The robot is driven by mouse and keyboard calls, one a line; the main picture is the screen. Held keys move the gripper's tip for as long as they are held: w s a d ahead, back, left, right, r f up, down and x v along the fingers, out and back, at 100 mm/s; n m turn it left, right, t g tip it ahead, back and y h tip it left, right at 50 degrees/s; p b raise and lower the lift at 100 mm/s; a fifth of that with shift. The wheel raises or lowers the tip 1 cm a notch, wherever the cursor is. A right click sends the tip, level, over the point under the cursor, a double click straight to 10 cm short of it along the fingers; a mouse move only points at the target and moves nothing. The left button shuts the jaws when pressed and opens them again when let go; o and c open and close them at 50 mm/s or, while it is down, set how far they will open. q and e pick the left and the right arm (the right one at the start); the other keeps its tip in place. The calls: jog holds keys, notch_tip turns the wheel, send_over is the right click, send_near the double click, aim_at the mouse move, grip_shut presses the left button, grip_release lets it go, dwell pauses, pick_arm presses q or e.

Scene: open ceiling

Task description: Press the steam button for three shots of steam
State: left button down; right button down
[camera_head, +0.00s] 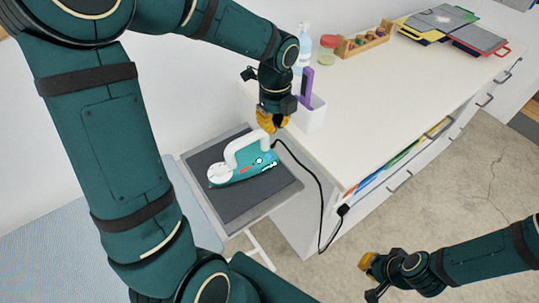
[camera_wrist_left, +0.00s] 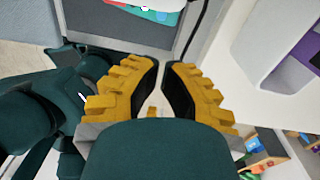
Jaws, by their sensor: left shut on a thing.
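A teal and white iron (camera_head: 236,172) lies on the dark ironing pad (camera_head: 233,201), its white handle (camera_head: 238,149) upward. White and red marks show on its teal side. Part of its teal side shows at the top edge of the left wrist view (camera_wrist_left: 166,15). My left gripper (camera_head: 270,126) is above the handle's rear end, its yellow fingers (camera_wrist_left: 163,66) pointing toward the pad. The fingers are shut, with only a narrow gap between them; what they hold cannot be made out. My right gripper (camera_head: 365,275) hangs over the floor at lower right, its opening unclear.
A white table (camera_head: 390,90) with drawers stands to the right of the pad. A white box (camera_head: 311,115) with a purple item (camera_head: 306,84), a bottle (camera_head: 303,48), a jar (camera_head: 328,49) and a wooden rack (camera_head: 364,40) stand on it. A black cord (camera_head: 320,190) hangs beside the table.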

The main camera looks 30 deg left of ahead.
aim_at(268, 161)
pick_arm(q)
jog(key=shift+s+a+r+m, duration=0.1)
jog(key=shift+a+r+m, duration=0.35)
jog(key=shift+r, duration=0.25)
jog(key=f+b, duration=0.1)
jog(key=f, duration=0.3)
jog(key=f+b, duration=0.2)
jog(key=f, duration=0.3)
jog(key=f+b, duration=0.1)
jog(key=f, duration=0.4)
jog(key=shift+s+a, duration=0.2)
jog(key=shift+s, duration=0.05)
jog(key=shift+f, duration=0.15)
